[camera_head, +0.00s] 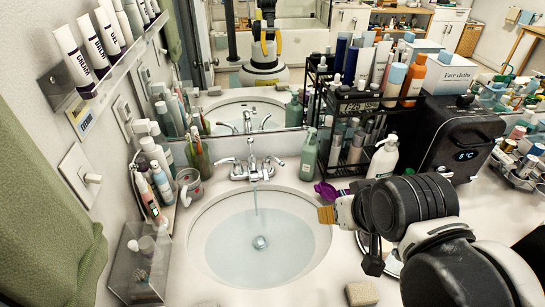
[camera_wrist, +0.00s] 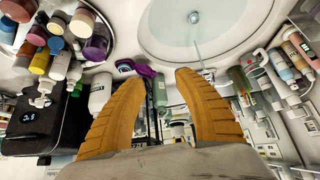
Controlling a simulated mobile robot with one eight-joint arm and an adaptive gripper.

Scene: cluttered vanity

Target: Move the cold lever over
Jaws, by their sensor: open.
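A chrome faucet (camera_head: 254,168) stands at the back rim of the white sink (camera_head: 205,240), with one lever on each side of its spout. The right lever (camera_head: 273,165) and left lever (camera_head: 237,171) both look separate from my gripper. No hot or cold mark is readable. A thin stream of water (camera_head: 256,203) falls from the spout into the basin. My gripper (camera_head: 327,215) is at the right rim of the sink, right of and nearer than the faucet. In the wrist view its tan fingers (camera_wrist: 157,80) are spread and empty.
A green pump bottle (camera_head: 309,155) stands right of the faucet, near a purple item (camera_head: 329,192) and a white pump bottle (camera_head: 383,158). A black rack (camera_head: 340,130) and black box (camera_head: 455,135) stand behind my arm. A grey cup (camera_head: 189,186) is left of the faucet.

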